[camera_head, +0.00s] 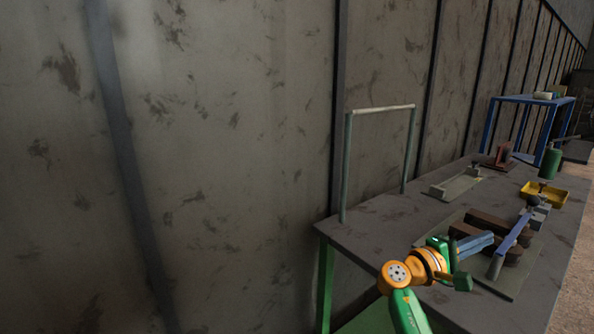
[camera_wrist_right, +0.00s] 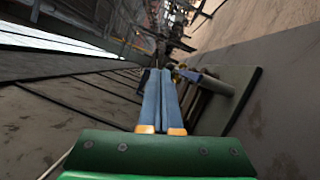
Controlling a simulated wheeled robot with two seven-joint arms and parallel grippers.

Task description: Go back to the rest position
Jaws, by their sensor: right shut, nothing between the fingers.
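My right gripper (camera_head: 492,238) is over the grey table, close to the brown blocks (camera_head: 500,222). Its two blue fingers lie side by side in the right wrist view (camera_wrist_right: 160,72), closed with nothing between them. In the head view the orange and green arm comes up from the bottom, over the table's front left part. The fingers hide part of the brown blocks; I cannot tell whether they touch. My left gripper does not show.
The grey table (camera_head: 375,225) holds a plate with a blue-handled lever (camera_head: 512,235), a yellow tray (camera_head: 545,194), a green cylinder (camera_head: 549,163) and a red piece (camera_head: 503,154). A thin frame (camera_head: 346,170) stands at the back left. A blue table (camera_head: 530,99) is farther off.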

